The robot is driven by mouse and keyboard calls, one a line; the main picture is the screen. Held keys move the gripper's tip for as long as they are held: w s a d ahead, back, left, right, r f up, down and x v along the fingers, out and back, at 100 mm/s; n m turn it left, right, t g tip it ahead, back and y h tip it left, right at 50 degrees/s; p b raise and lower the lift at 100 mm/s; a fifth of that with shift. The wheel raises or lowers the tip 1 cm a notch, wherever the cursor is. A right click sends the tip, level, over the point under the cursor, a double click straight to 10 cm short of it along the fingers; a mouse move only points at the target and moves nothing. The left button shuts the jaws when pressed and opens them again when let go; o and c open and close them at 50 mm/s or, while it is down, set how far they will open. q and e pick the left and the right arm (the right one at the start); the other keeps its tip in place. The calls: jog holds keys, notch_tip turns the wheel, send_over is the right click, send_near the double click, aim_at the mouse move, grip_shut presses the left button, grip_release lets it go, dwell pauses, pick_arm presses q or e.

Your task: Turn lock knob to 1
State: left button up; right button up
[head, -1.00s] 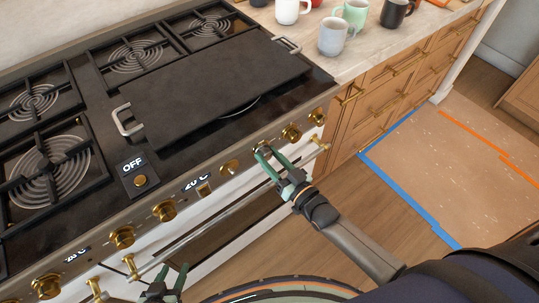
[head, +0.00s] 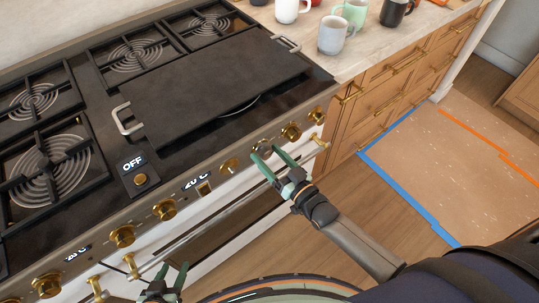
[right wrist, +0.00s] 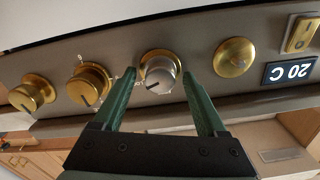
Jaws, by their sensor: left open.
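A silver knob (right wrist: 159,75) sits on the oven's front panel, between gold knobs. A dark pointer line shows on its face, and the small marks around it are too small to read. It also shows in the head view (head: 262,147), partly behind my fingers. My right gripper (right wrist: 158,80) is open, with one green finger on each side of the silver knob and visible gaps to it. It also shows in the head view (head: 265,153). My left gripper (head: 168,277) is open and empty at the bottom, by the oven's handle bar.
Gold knobs (head: 291,131) flank the silver one along the panel (right wrist: 200,90). The stove top holds a dark griddle plate (head: 210,90) and burners. Mugs (head: 333,35) stand on the counter at the back. Open floor lies right.

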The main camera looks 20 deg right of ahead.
jog(key=shift+s, duration=0.1)
jog(key=v, duration=1.2)
jog(key=shift+s, duration=0.15)
jog(key=shift+d, duration=0.1)
